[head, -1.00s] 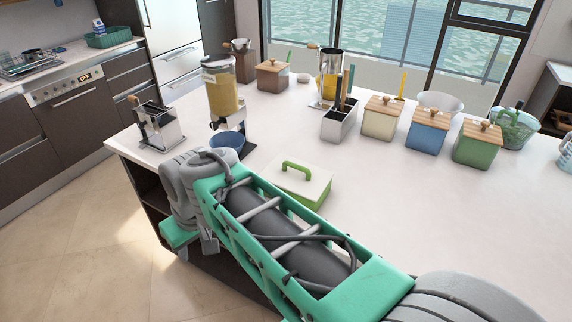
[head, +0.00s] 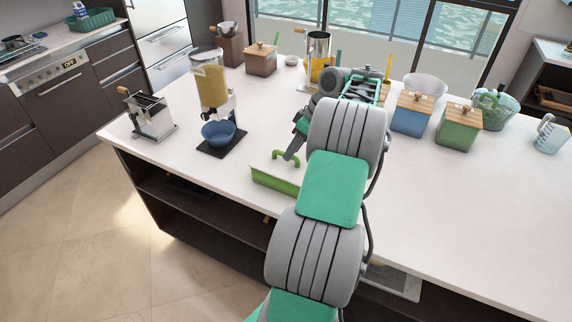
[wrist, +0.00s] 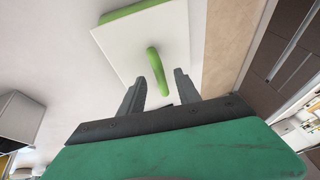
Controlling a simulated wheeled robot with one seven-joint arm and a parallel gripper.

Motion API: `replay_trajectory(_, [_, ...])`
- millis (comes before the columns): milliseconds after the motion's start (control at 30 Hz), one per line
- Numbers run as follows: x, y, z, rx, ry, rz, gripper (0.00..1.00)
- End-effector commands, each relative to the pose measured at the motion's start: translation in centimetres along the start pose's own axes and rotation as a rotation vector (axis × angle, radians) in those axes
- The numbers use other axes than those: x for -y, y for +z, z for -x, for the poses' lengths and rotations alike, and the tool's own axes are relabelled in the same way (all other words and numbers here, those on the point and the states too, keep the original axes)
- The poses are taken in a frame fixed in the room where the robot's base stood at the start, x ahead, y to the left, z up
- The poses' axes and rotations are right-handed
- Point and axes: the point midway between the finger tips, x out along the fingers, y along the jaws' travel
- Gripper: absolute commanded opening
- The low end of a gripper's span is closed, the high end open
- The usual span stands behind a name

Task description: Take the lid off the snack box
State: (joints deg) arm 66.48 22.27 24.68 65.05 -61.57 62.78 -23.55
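The snack box (head: 274,181) is low and green, with a white lid and a green arched handle (head: 286,154). It stands near the front edge of the counter, partly hidden by my arm. In the wrist view the white lid (wrist: 118,45) and the handle (wrist: 153,62) show, and the lid lies on the box. My gripper (wrist: 160,76) is open and empty. Its two fingers appear on either side of one end of the handle; whether they are down at handle height I cannot tell. In the head view my gripper (head: 294,146) is just beside the handle.
Behind my arm are blue (head: 412,115) and green (head: 458,127) wood-lidded canisters.

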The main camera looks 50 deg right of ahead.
Motion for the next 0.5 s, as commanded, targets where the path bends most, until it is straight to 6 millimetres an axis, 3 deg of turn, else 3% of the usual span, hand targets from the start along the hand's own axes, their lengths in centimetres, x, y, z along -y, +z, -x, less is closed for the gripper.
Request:
replay_trajectory(100, [0.07, -0.09, -1.72, 0.001, -0.001, 0.002, 0.4])
replay_trajectory(333, [0.03, -0.13, -1.92, 0.0, 0.001, 0.001, 0.4])
replay_trajectory(500, [0.04, -0.13, -1.92, 0.0, 0.001, 0.001, 0.27])
